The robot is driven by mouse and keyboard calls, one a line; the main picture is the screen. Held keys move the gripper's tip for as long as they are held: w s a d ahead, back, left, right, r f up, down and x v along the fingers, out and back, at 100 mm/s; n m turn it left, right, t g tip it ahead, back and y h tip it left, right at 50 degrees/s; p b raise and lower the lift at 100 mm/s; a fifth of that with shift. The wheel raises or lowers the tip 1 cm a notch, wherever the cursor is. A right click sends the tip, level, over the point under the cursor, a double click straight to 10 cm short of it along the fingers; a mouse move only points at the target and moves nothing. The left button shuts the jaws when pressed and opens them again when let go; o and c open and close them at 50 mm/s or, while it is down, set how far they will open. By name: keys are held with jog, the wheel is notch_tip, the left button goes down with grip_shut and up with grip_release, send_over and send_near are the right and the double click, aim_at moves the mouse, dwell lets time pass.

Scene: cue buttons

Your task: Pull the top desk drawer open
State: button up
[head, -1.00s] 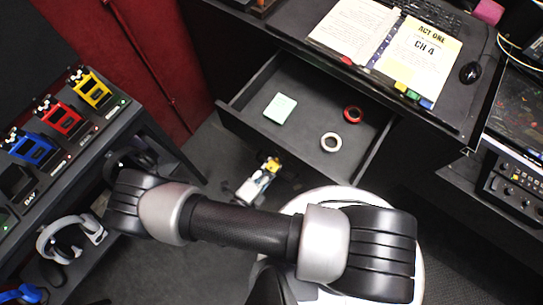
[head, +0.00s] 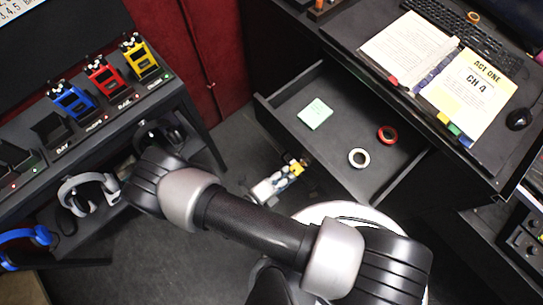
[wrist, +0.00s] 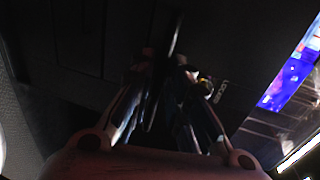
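The top desk drawer (head: 325,155) stands pulled well out from under the desk, its inside in plain view in the head view. My gripper (head: 298,166) is low at the outer side of the drawer front, near its middle. In the dark wrist view, the two fingers of my gripper (wrist: 164,62) come close together on either side of a thin dark bar, which looks like the drawer handle (wrist: 176,38). The handle is hidden in the head view. My arm crosses below the drawer.
The drawer holds a pale green note pad (head: 315,114), a red tape ring (head: 387,134) and a white tape ring (head: 359,158). The desk (head: 372,72) carries an open binder (head: 440,75) and a mouse (head: 519,119). A rack (head: 185,100) with coloured devices and headphones stands at left.

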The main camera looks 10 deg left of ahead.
jog(key=v, duration=1)
jog(key=shift+s+a, duration=0.2)
jog(key=shift+s, duration=0.15)
